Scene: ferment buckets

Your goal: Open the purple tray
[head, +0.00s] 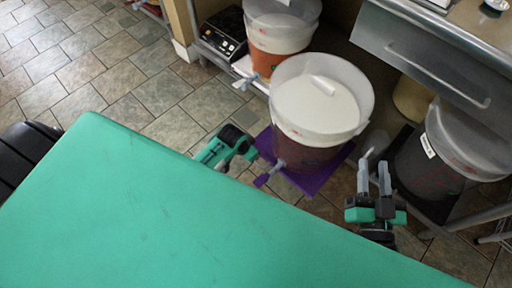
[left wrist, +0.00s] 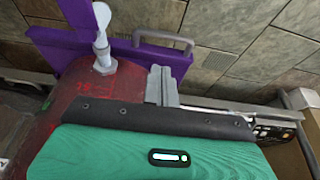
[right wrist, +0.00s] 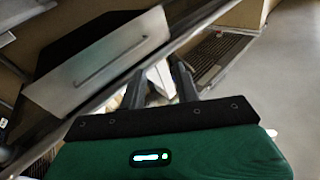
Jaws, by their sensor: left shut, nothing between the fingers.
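The purple tray (head: 318,183) lies under a clear bucket (head: 318,115) with white contents on top. In the left wrist view the tray (left wrist: 150,60) has a purple edge with a grey bar handle (left wrist: 163,40). My left gripper (head: 250,150) is beside the tray's left side, its fingertips mostly hidden in the head view. In the left wrist view its fingers (left wrist: 161,72) are together and empty, just below the handle in the picture, not around it. Whether they touch the tray is unclear. My right gripper (head: 375,162) is open and empty, right of the tray.
A spigot (left wrist: 103,45) sticks out from the bucket near the tray. Another bucket (head: 280,35) with orange contents stands behind, and a dark one (head: 440,160) at right. A metal drawer (head: 430,60) is at upper right. The green surface (head: 170,220) fills the foreground.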

